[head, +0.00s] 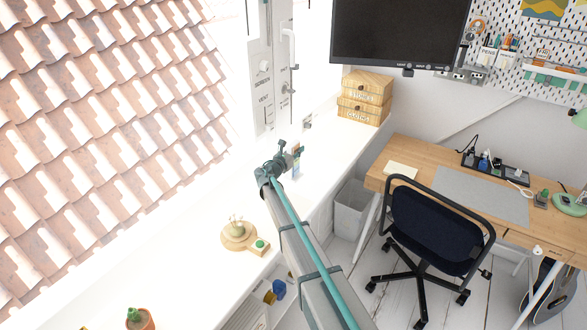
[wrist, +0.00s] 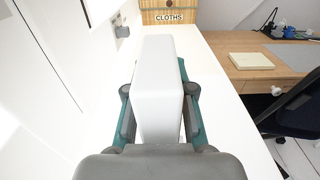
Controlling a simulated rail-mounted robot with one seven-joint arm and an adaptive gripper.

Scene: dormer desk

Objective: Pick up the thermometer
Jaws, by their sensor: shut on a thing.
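My gripper (head: 284,160) is above the white sill, at the end of my arm. In the wrist view its two teal-and-grey fingers (wrist: 159,118) are shut on a plain white upright slab, which I take to be the thermometer (wrist: 160,75). In the head view the thermometer (head: 297,163) shows as a small, slim upright thing with coloured patches, partly behind the gripper. I cannot tell whether its foot touches the sill.
Wooden boxes (head: 363,100), one labelled CLOTHS, stand at the sill's far end. A window handle (head: 288,62) is close by on the left. A round wooden tray (head: 238,237) and a potted cactus (head: 138,319) are nearer. The desk (head: 425,160) and chair (head: 432,222) are right.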

